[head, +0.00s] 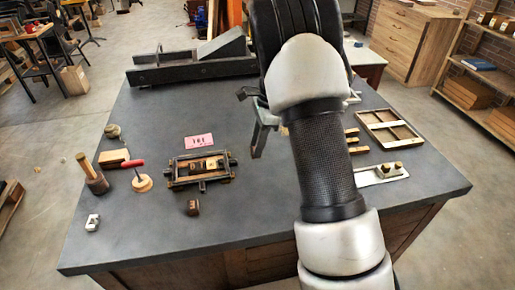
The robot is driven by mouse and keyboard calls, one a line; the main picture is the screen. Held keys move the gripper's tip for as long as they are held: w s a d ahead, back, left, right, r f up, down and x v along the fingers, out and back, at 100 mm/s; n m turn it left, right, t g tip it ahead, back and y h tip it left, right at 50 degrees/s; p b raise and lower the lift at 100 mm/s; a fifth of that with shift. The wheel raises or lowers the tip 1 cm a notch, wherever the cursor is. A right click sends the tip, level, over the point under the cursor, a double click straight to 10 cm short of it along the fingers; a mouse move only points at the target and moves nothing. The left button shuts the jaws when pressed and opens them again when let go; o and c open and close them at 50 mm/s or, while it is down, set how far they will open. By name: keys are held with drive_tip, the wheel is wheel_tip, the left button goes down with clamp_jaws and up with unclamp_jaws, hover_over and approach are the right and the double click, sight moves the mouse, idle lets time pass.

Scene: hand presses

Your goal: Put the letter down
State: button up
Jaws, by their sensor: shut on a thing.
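My gripper (259,138) is partly in view above the table, just left of my arm, with a finger pointing down. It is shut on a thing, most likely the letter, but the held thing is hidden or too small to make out. A small dark wood and metal frame (203,182) with pale blocks inside lies on the table, left of my gripper. A pink card (199,141) with dark characters stands behind it. A small brown block (193,207) sits in front of the frame.
The dark table (245,220) is clear at the front middle. A mallet (93,175), a red-handled tool (140,177) and a small white block (93,222) stand at left. A long black press (192,66) lies at the back. A wooden tray (389,128) and a metal plate (380,175) lie at right.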

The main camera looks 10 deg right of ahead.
drive_tip(key=shift+f, duration=2)
drive_tip(key=shift+f, duration=0.1)
drive_tip(key=o, duration=1)
drive_tip(key=shift+c, duration=0.2)
